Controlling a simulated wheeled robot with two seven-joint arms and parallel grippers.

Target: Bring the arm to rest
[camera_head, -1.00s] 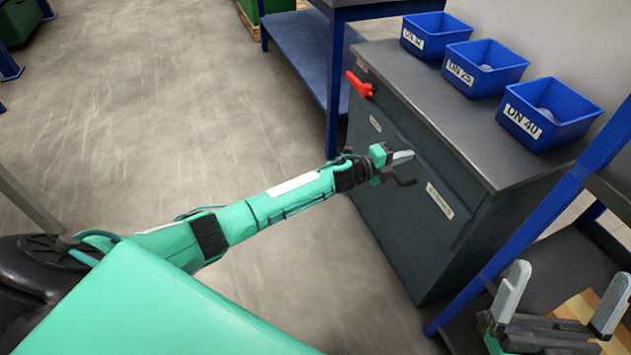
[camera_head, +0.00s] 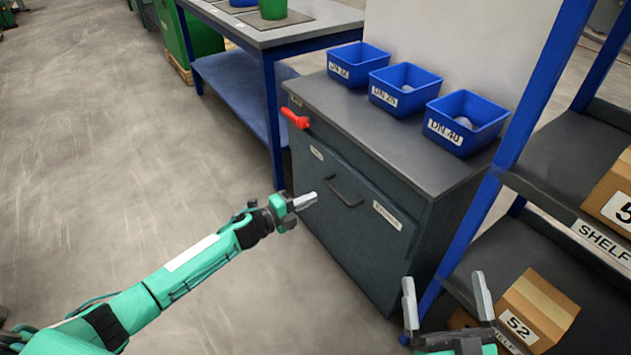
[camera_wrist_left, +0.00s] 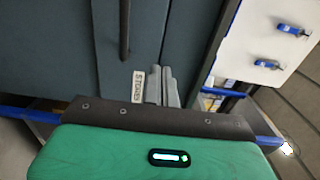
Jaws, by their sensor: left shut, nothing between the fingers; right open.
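My left arm comes in from the lower left in the head view. Its gripper (camera_head: 305,201) is shut and empty, in front of the dark cabinet (camera_head: 365,255) and just left of the black drawer handle (camera_head: 343,192). I cannot tell exactly how far the fingertips are from the cabinet face. The left wrist view shows the two closed fingers (camera_wrist_left: 162,86) beside a white label on the cabinet front. My right gripper (camera_head: 446,292) is open and empty at the bottom, in front of the shelf rack.
Three blue bins (camera_head: 404,90) stand on the cabinet top. A red handle (camera_head: 295,118) sticks out at its upper left. The blue-framed shelf rack (camera_head: 500,190) with cardboard boxes (camera_head: 538,307) stands on the right. A workbench (camera_head: 275,38) is behind. The floor at left is clear.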

